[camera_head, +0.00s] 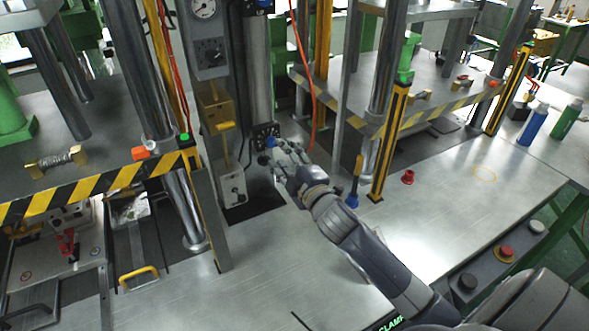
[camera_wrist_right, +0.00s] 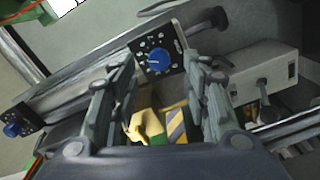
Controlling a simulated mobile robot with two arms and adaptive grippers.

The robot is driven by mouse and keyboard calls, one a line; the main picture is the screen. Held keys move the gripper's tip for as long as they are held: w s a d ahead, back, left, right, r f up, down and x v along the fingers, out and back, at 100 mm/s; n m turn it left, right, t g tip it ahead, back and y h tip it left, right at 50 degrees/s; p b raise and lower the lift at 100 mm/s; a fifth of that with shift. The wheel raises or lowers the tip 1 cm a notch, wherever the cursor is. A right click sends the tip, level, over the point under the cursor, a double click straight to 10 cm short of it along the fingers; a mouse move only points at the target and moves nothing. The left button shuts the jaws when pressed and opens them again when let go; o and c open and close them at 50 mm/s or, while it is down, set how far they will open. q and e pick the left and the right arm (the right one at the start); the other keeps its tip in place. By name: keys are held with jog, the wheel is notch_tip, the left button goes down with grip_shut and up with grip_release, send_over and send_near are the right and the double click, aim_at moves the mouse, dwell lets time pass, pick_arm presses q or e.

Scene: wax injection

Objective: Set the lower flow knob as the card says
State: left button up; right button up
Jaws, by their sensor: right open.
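The lower flow knob (camera_head: 271,142) is a blue dial on a small dark plate on the grey column in the head view. In the right wrist view the same blue knob (camera_wrist_right: 158,62) sits on its black plate with white marks, just beyond and between my fingertips. My right gripper (camera_head: 281,157) is open, with its fingers pointing at the plate; I cannot tell whether they touch the knob. A second blue knob (camera_wrist_right: 12,130) shows at the left edge of the wrist view. I cannot make out the card. My left gripper is out of view.
A grey box with a lever (camera_head: 232,187) stands just left of my right gripper. A red knob-like piece (camera_head: 408,177) lies on the metal table (camera_head: 450,210), which is largely clear.

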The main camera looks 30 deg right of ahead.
jog(key=s, duration=0.6)
jog(key=shift+s+a, duration=0.2)
jog(key=shift+s, duration=0.15)
